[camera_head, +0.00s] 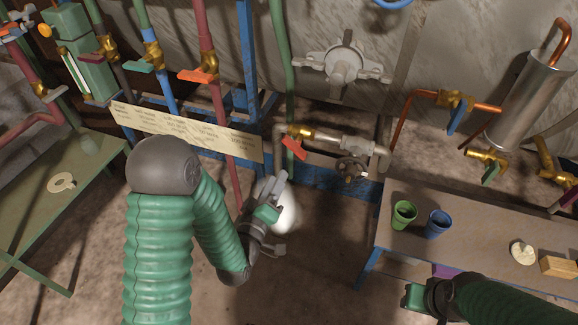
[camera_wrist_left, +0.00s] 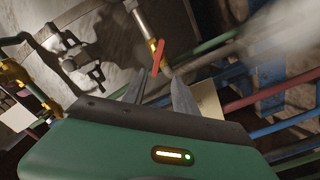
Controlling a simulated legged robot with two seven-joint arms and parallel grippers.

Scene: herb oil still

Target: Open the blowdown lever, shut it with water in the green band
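A red-orange lever (camera_head: 293,147) sits on a brass valve (camera_head: 299,131) at the left end of a short horizontal pipe, in the middle of the head view. I take it for the blowdown lever. In the left wrist view the red lever (camera_wrist_left: 158,57) shows beyond and between the fingertips, apart from them. My left gripper (camera_head: 276,215) is below and left of the lever, open and empty; its spread fingers show in the wrist view (camera_wrist_left: 160,84). A sight glass (camera_head: 75,73) stands by a green box at upper left; its water level is too small to read. My right gripper (camera_head: 414,297) is at lower right, fingers unclear.
A paper strip with writing (camera_head: 190,132) hangs left of the lever. Another orange lever (camera_head: 196,75) is on a red pipe. A bench (camera_head: 480,225) at right holds a green cup (camera_head: 403,214) and a blue cup (camera_head: 437,224). A green table (camera_head: 35,215) is at left.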

